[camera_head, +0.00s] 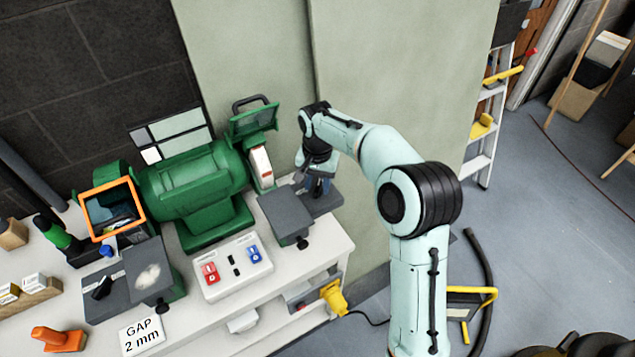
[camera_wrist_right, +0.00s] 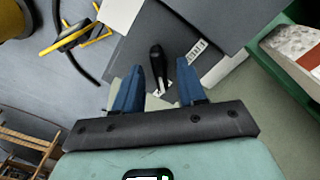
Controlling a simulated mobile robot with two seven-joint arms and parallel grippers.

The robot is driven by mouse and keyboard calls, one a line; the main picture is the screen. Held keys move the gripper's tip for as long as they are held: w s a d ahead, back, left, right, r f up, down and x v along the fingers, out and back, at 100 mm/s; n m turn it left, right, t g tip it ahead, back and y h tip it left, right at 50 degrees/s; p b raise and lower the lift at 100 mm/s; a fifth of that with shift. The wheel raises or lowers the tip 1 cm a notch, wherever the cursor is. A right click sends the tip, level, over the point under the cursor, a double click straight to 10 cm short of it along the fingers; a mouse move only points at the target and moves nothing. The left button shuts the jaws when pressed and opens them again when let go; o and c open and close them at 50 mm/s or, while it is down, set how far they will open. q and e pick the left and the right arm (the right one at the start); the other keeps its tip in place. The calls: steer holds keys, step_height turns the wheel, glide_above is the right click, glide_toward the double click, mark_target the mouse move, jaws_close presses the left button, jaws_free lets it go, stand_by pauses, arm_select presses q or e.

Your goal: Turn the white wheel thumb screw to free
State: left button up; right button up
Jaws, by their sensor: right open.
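The white wheel (camera_head: 260,163) stands at the right end of the green grinder (camera_head: 195,182); its edge also shows at the right of the wrist view (camera_wrist_right: 303,42). A grey rest plate (camera_head: 284,215) lies in front of it, with a black knob (camera_head: 302,242) at its front edge. My right gripper (camera_head: 318,187) is at the right side of the grinder, above a dark plate. In the wrist view, my blue fingers (camera_wrist_right: 168,78) are open, and a black thumb screw handle (camera_wrist_right: 157,62) shows between and beyond them. I cannot tell whether they touch it.
A white switch panel (camera_head: 232,266) with red and blue switches sits in front of the grinder. The left rest (camera_head: 122,283) and an orange-framed shield (camera_head: 112,208) are further left. A yellow item (camera_head: 334,297) is below the bench's right end.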

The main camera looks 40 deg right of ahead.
jaws_close()
